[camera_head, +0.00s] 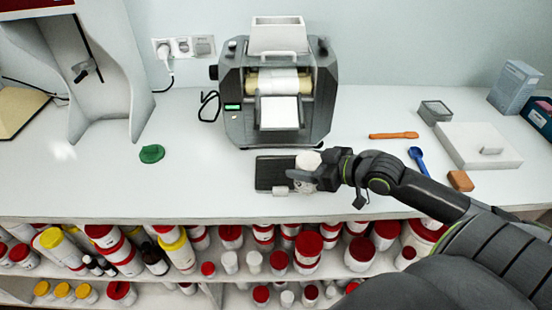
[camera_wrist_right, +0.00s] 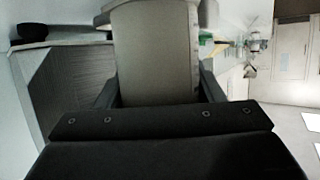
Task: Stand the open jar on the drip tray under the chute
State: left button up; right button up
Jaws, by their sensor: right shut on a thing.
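The white jar (camera_head: 308,160) is in my right gripper (camera_head: 304,177), at the right end of the dark drip tray (camera_head: 272,170). In the right wrist view the jar (camera_wrist_right: 155,50) fills the middle, with the two fingers of the gripper (camera_wrist_right: 160,92) against its sides. The ribbed tray (camera_wrist_right: 75,85) is beside it. I cannot tell whether the jar's base touches the tray. The jar looks upright; its mouth is unclear. The mill's white chute (camera_head: 279,112) is behind the tray. My left gripper is out of view.
The grey mill (camera_head: 234,115) stands at the back of the white counter. A green lid (camera_head: 151,153) lies at left. An orange spatula (camera_head: 393,135), a blue scoop (camera_head: 418,158), an orange block (camera_head: 460,181) and a white scale (camera_head: 478,146) are at right. Left of the tray is clear.

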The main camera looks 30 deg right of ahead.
jog(key=w, duration=0.1)
jog(key=w+a, duration=0.1)
jog(key=w, duration=0.1)
jog(key=w+a, duration=0.1)
jog(key=w, duration=0.1)
jog(key=shift+w+a+r, duration=0.1)
jog(key=shift+w+a, duration=0.1)
jog(key=x, duration=0.1)
jog(key=p+x, duration=0.1)
jog(key=x, duration=0.1)
jog(key=shift+r, duration=0.3)
jog(key=shift+f, duration=0.4)
jog(key=shift+s, duration=0.1)
jog(key=shift+f, duration=0.1)
jog(key=o, duration=0.9)
jog(key=shift+f, duration=0.1)
jog(key=shift+o, duration=0.2)
